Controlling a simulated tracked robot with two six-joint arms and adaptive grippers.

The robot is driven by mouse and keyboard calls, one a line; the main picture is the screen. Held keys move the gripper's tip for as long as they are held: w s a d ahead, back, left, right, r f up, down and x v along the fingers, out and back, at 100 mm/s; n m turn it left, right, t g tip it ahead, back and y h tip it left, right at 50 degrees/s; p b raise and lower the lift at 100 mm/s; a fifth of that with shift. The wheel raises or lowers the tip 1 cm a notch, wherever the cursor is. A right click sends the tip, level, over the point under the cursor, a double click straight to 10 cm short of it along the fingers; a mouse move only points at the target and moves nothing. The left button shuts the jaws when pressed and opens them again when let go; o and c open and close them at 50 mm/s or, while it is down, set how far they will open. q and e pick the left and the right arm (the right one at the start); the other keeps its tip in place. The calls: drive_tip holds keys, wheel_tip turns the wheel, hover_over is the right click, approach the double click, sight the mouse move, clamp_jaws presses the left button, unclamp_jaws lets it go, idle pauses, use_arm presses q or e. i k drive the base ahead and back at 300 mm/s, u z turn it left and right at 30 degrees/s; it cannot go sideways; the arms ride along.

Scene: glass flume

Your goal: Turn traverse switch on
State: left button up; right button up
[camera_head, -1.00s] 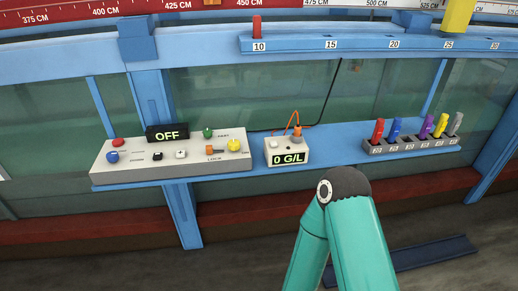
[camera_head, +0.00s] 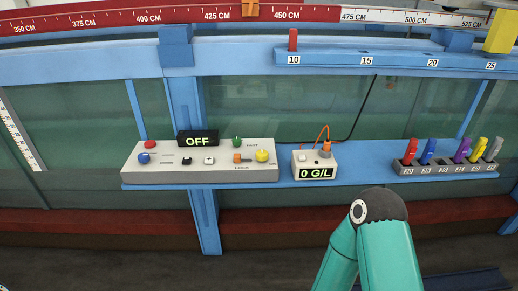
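A grey control panel (camera_head: 222,173) sits on the blue shelf at centre left. Its black display (camera_head: 198,143) reads OFF. The panel carries a red knob (camera_head: 150,143), a blue knob (camera_head: 144,158), a black button (camera_head: 187,160), a white button (camera_head: 209,160), a green knob (camera_head: 237,141), an orange lever (camera_head: 238,158) and a yellow knob (camera_head: 262,155). Most labels are too small to read, so I cannot tell which control is the traverse switch. A teal link of my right arm shows at lower right, below the shelf. Both grippers are out of view.
A small box (camera_head: 315,162) reading 0 G/L, with an orange cable, stands right of the panel. A rack (camera_head: 447,169) of coloured pegs is farther right. A blue rail (camera_head: 400,61) and red scale run above. The space in front of the panel is clear.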

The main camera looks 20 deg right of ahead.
sight(261, 154)
drive_tip(key=i, duration=0.9)
